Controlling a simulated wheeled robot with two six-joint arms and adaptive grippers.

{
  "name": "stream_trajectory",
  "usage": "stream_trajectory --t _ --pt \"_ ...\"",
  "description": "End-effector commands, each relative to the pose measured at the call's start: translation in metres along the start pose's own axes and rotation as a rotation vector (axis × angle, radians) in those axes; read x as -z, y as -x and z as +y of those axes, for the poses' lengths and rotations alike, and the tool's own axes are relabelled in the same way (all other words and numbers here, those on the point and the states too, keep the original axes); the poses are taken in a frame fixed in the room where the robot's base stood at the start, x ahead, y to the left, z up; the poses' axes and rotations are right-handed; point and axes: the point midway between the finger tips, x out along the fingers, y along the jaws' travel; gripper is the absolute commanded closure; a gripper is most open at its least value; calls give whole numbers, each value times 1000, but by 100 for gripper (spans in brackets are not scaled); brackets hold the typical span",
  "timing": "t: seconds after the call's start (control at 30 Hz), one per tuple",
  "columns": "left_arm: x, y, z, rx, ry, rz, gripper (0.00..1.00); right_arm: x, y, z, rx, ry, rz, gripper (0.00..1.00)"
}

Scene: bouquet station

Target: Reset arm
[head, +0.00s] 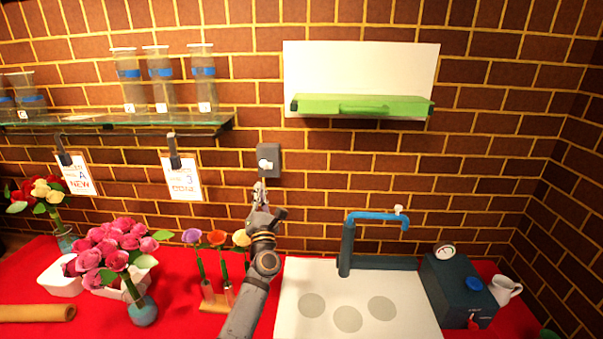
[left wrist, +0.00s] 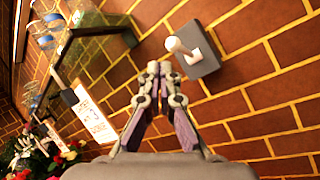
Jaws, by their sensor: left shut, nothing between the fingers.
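My left arm reaches up from the bottom middle of the head view. Its gripper (head: 260,192) is shut and empty, just below a dark grey wall switch (head: 270,153) with a white knob. In the left wrist view the shut fingertips (left wrist: 160,70) point toward the brick wall, and the switch box (left wrist: 202,62) with its white lever (left wrist: 180,48) is just to the right of them. A small gap shows between the fingers and the lever in that view; contact cannot be told in the head view. My right gripper is not in view.
A glass shelf (head: 120,124) with several vases is on the left wall, tags hanging below. Flowers in vases (head: 142,310) and a wooden stem holder (head: 214,302) stand on the red table. A white board (head: 400,312), blue tap (head: 347,245) and dark box (head: 455,290) are right.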

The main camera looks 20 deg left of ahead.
Motion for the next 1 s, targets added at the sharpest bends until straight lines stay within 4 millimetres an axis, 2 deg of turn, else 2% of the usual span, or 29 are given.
stream_trajectory --t 0.13,0.17,0.23,0.27,0.37,0.4,0.47,0.5,0.6,0.7,0.8,1.0 --pt "-5 10 -9 59 -78 -40 100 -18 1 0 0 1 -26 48" --pt "-9 16 -15 98 -132 -69 100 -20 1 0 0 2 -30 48" --pt "-19 44 -38 236 -325 -168 100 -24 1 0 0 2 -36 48" --pt "-22 62 -51 310 -434 -223 100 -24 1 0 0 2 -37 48" --pt "-18 137 -89 582 -850 -438 100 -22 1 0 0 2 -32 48" --pt "-9 170 -99 691 -1014 -525 100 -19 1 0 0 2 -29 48" --pt "9 219 -106 848 -1238 -649 100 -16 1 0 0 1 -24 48" --pt "23 248 -105 945 -1365 -723 100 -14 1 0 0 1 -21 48" --pt "54 304 -91 1149 -1605 -874 100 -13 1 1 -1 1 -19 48" --pt "77 344 -71 1310 -1757 -983 100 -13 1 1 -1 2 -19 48" --pt "94 374 -48 1449 -1862 -1072 100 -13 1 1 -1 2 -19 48" --pt "116 421 1 1700 -1993 -1216 100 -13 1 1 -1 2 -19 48"
